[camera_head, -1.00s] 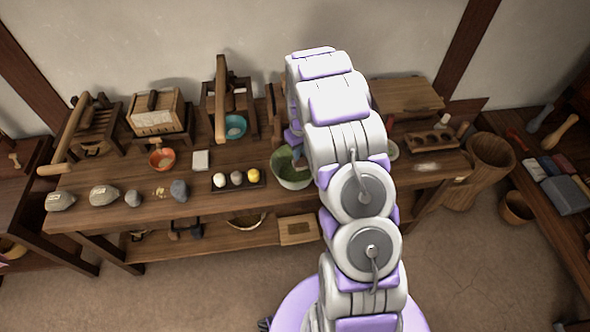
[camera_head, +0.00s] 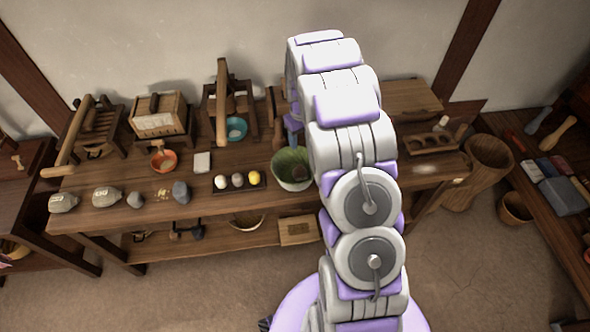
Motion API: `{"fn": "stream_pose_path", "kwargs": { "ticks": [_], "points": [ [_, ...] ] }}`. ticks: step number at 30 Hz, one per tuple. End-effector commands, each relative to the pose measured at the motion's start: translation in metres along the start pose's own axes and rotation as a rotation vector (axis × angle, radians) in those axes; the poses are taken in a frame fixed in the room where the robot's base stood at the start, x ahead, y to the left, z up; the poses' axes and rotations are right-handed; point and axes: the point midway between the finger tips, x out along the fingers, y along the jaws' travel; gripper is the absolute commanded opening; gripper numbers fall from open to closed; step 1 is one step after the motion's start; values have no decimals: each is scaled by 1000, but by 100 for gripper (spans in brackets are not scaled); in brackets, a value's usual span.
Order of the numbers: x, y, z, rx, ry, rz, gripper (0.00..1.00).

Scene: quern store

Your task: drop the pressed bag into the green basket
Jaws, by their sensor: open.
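The green basket (camera_head: 291,185) stands on the workbench near its front edge, just left of my arm, with its right side partly hidden by the arm. A small dark brownish lump (camera_head: 299,170) shows inside it; it looks like the pressed bag, but it is too small to be sure. My gripper (camera_head: 293,134) is open above and behind the basket, mostly hidden by my own arm. I see nothing held in it.
A tray with three balls (camera_head: 239,182) sits left of the basket. An orange bowl (camera_head: 163,160), a teal bowl (camera_head: 236,128), wooden presses and several stones fill the bench's left. A wooden tray with hollows (camera_head: 432,143) lies to the right. The floor in front is clear.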

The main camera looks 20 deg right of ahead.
Motion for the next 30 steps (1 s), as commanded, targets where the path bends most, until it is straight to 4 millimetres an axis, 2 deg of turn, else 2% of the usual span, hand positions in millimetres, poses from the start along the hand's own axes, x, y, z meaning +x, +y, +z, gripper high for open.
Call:
{"fn": "stream_pose_path", "kwargs": {
  "ticks": [1,3,12,18,30],
  "points": [
    [-15,0,-1,0,4,2,51],
    [-30,0,0,0,1,1,51],
    [-82,0,0,1,-2,-1,51],
    [-94,0,-1,0,-1,0,51],
    [-95,0,0,1,-3,-1,51]
  ]
}}
